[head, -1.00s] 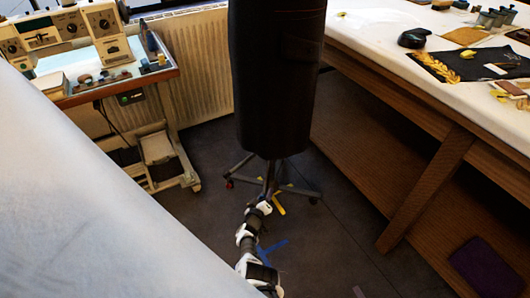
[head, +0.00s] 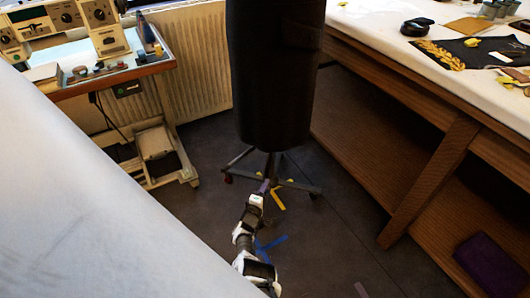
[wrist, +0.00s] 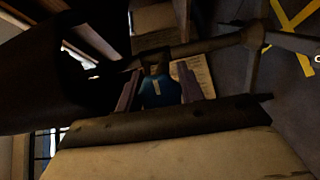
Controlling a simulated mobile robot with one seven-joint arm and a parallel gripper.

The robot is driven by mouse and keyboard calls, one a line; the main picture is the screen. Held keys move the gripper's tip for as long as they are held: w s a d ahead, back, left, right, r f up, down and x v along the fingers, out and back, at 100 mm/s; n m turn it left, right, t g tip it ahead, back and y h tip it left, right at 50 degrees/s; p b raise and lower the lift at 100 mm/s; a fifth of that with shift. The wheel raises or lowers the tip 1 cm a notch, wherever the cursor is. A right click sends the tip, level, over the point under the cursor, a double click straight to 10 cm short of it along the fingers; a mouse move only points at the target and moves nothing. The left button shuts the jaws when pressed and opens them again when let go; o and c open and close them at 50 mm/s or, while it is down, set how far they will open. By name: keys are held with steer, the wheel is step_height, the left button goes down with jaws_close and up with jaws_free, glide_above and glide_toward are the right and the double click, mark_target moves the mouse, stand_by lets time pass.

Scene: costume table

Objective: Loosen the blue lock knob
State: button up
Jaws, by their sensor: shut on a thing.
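A blue lock knob (wrist: 158,92) shows in the middle of the wrist view, with a small pale mark on it. My gripper (wrist: 158,87) has one purplish finger on each side of it and is shut on it. In the head view my gripper (head: 265,187) reaches the lower column of the stand (head: 271,168), below the black dress form (head: 280,80). The knob cannot be made out there. The dress form hangs upright above the wheeled legs.
A long worktable (head: 390,70) with wooden supports runs along the right. A trolley with machines (head: 110,70) stands at the left by a radiator (head: 195,60). A pale surface (head: 90,200) fills the lower left. Dark floor with blue and yellow tape is open around the stand.

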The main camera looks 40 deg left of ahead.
steer(key=shift+a+r+n, duration=0.1)
steer(key=shift+n, duration=0.2)
steer(key=o, duration=1)
steer(key=shift+s, duration=0.1)
steer(key=shift+p+v, duration=3.55)
steer(key=shift+v, duration=3.25)
